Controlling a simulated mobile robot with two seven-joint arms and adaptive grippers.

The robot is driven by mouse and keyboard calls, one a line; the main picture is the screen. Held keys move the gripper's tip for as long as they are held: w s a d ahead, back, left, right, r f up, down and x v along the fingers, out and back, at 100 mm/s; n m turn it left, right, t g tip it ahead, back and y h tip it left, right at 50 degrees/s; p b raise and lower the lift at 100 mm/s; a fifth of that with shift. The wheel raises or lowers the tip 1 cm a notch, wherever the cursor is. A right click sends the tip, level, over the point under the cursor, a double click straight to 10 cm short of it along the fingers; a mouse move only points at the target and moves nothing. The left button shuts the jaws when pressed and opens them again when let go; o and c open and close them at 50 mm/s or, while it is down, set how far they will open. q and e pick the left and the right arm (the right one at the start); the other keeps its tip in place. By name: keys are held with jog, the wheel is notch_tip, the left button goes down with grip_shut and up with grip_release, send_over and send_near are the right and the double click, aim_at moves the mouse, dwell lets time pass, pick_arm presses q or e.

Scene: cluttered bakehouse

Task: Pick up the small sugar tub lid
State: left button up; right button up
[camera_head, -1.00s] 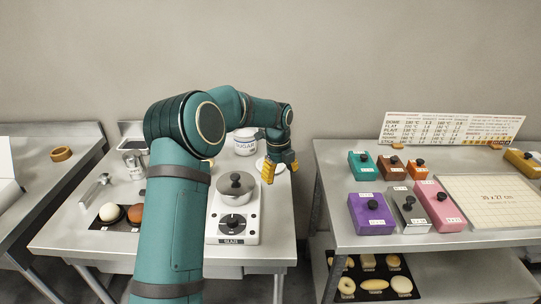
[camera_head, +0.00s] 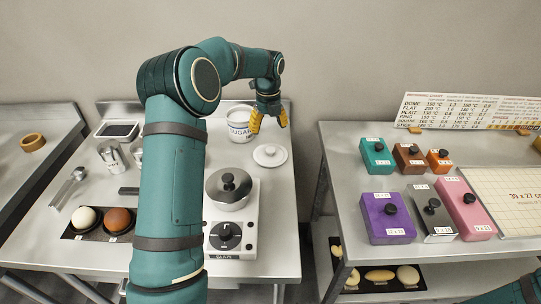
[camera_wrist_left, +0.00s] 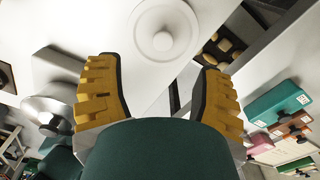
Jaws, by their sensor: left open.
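The small sugar tub lid (camera_head: 270,155) is a white disc with a round knob on top. It lies on the metal table in front of the white sugar tub (camera_head: 239,123), which stands uncovered. In the left wrist view the lid (camera_wrist_left: 163,28) shows ahead of the yellow fingers. My left gripper (camera_head: 268,122) has its yellow fingers spread, pointing down. It is empty and apart from the lid, above and behind it in the head view. My right gripper is not in view; only a piece of my other arm shows at the bottom right edge.
A gap separates this table from the right table, which holds coloured boxes such as a teal one (camera_head: 376,156). Two balls lie on a dark tray (camera_head: 75,233) at left.

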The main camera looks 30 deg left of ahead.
aim_at(271, 149)
pick_arm(q)
notch_tip(271, 149, down, 5)
jog(key=shift+r+b, duration=0.1)
jog(key=shift+b, duration=0.2)
jog(key=shift+w+d+f+b, duration=0.1)
jog(key=shift+f+b, duration=0.1)
jog(key=shift+f, duration=0.7)
jog(key=shift+s+d+f+b, duration=0.1)
jog(key=shift+f+b, duration=0.1)
jog(key=shift+f, duration=0.7)
jog(key=shift+w+d+f+b, duration=0.1)
jog(key=shift+f+b, duration=0.1)
jog(key=shift+f, duration=0.7)
jog(key=shift+r, duration=0.1)
jog(key=c, duration=1)
